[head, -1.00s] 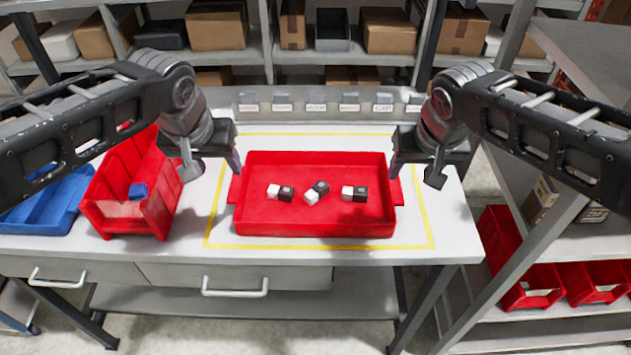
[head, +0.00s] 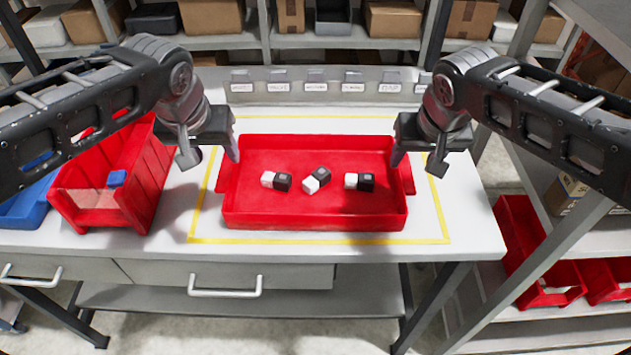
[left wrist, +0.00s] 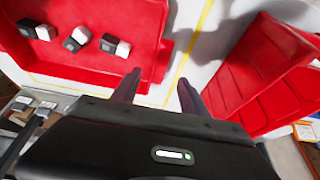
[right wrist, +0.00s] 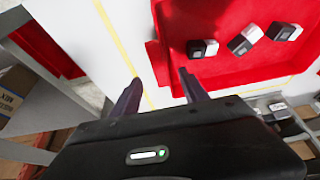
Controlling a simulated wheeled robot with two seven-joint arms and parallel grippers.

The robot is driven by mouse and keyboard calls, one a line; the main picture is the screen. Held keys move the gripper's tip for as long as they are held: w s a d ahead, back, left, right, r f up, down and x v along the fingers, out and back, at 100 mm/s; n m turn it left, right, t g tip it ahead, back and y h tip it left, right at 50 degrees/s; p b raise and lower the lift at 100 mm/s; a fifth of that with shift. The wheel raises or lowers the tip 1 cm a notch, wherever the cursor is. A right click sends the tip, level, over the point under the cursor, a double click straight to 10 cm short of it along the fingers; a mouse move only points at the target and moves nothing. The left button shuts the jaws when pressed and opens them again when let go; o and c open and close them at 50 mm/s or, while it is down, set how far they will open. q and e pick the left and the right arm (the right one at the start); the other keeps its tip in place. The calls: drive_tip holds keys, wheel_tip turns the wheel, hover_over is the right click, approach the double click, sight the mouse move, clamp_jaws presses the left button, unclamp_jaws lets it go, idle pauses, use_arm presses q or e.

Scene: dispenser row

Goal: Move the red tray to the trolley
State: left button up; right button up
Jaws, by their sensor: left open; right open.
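The red tray (head: 315,219) lies flat on the white bench inside a yellow outline. It holds several small black and white blocks (head: 316,180) in a row. My left gripper (head: 212,158) is open and empty at the tray's left end. In the left wrist view its fingers (left wrist: 156,92) point down on either side of the tray's end edge. My right gripper (head: 417,162) is open and empty at the right end handle. In the right wrist view the handle (right wrist: 154,62) shows between its fingers (right wrist: 158,90). Whether either touches the tray, I cannot tell. No trolley is recognisable.
A red bin (head: 110,195) with a blue piece in it stands left of the tray, close to my left gripper, with a blue bin (head: 22,205) beyond it. Labelled holders (head: 315,84) line the bench's back. Shelving with red bins (head: 535,270) stands at right.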

sight(226, 169)
use_arm(q)
drive_tip(key=shift+x, duration=3.85)
use_arm(e)
drive_tip(key=shift+x, duration=3.85)
use_arm(q)
drive_tip(key=shift+c, duration=0.2)
use_arm(e)
drive_tip(key=shift+c, duration=0.2)
use_arm(q)
clamp_jaws()
use_arm(e)
clamp_jaws()
use_arm(q)
drive_tip(key=shift+r, duration=0.1)
use_arm(e)
drive_tip(key=shift+r, duration=0.1)
